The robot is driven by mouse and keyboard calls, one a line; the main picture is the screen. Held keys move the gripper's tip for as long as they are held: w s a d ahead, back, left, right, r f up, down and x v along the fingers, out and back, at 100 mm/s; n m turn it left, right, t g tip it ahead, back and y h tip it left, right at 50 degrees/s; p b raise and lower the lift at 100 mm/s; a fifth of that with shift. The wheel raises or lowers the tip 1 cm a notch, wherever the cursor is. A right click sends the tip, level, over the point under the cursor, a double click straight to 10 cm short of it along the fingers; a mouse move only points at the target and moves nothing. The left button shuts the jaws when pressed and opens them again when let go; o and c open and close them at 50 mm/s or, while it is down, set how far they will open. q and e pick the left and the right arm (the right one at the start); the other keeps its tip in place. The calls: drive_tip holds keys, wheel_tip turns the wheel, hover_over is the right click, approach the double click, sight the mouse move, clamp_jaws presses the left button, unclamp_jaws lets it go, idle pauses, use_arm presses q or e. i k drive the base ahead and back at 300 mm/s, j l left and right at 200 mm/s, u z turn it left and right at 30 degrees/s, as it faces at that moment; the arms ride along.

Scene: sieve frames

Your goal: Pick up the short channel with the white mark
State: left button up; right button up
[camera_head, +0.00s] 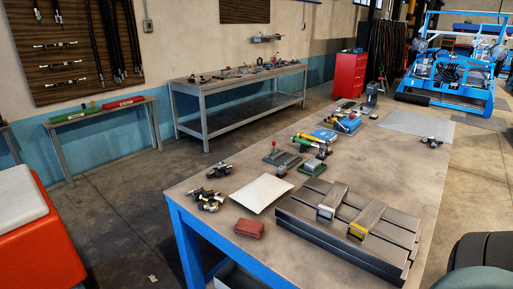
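A grey channel with a whitish mark at its near end (334,198) lies on the dark slotted plate (310,233) on the workbench. Beside it to the right lies a similar channel with a yellow mark at its near end (369,217). The two are apart and lie roughly parallel; I cannot clearly tell which is shorter. Neither of my grippers shows in this view.
The blue-legged workbench (420,165) also bears a white sheet (262,193), a dark red block (249,228), dark clamps (209,200) and several fixtures and tools farther back. The bench's right side is mostly bare. An orange box with a white lid (40,240) stands at left.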

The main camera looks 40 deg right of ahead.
sight(330, 204)
drive_tip(key=i+u, duration=0.15)
drive_tip(key=u, duration=0.25)
drive_tip(key=i+u, duration=0.1)
drive_tip(key=u, duration=0.3)
drive_tip(key=i+l+u, duration=0.1)
drive_tip(key=u, duration=0.3)
drive_tip(key=l+u, duration=0.1)
drive_tip(key=u, duration=8.85)
